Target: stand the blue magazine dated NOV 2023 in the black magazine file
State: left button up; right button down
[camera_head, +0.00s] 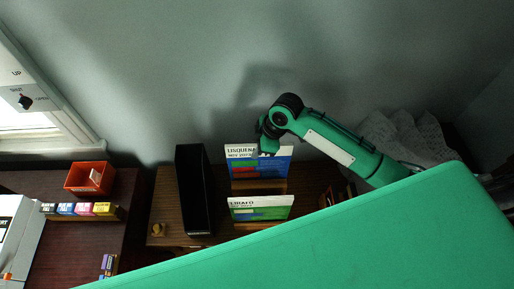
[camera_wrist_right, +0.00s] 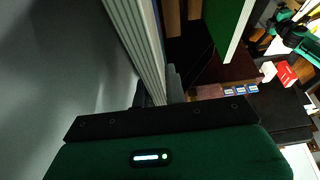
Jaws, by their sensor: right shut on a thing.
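The blue magazine (camera_head: 277,166), with a white title band and small blurred date, stands upright on the wooden surface's back part. My right gripper (camera_head: 268,146) is shut on its top edge. In the right wrist view the page edges of the held magazine (camera_wrist_right: 140,45) run up from between my fingers (camera_wrist_right: 160,92). The black magazine file (camera_head: 193,190) stands to the left of it, upright and tall; its inside is too dark to make out. In the right wrist view a green and black arm, seemingly my left (camera_wrist_right: 298,36), shows small; its jaws cannot be made out.
A green magazine (camera_head: 262,208) stands in front of the blue one. A red bin (camera_head: 84,177) and several colored cartridges (camera_head: 84,209) sit at left. A small knob-like object (camera_head: 158,229) is left of the file's base. The wall is close behind.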

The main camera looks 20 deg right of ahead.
jog(key=shift+r, duration=1.15)
notch_tip(320, 180, up, 22)
dwell(0.9)
